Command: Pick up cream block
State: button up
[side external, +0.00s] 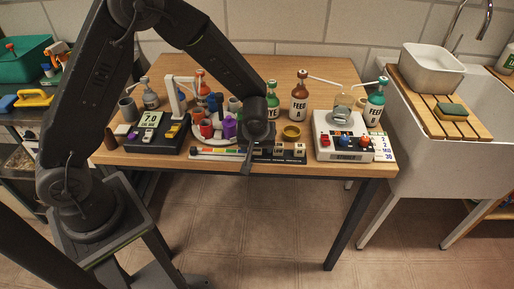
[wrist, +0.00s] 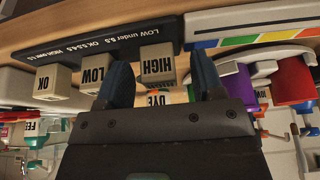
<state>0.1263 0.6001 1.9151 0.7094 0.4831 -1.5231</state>
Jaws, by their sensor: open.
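Cream blocks with black lettering stand in a row on a dark strip at the table's front edge. In the wrist view, which is upside down, they read HIGH (wrist: 156,66), LOW (wrist: 97,72) and OK (wrist: 53,80). My gripper (wrist: 160,78) is open and empty, its two blue-grey fingertips to either side of the HIGH block's picture position. Whether the fingers are at the block's depth, I cannot tell. In the side view my gripper (side external: 258,148) is low over the strip's left part and hides some of it. Cream blocks (side external: 299,149) show right of it.
A colour chart strip (side external: 208,153) lies left of my gripper. Coloured cups (side external: 229,128) stand on a round tray behind it. A pH meter (side external: 152,138) is at left, a white device with knobs (side external: 342,142) at right. FEED bottles (side external: 299,100) stand behind.

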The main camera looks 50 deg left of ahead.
jog(key=shift+c, duration=0.3)
jog(key=c, duration=0.9)
jog(key=shift+r, duration=0.15)
jog(key=shift+c, duration=0.2)
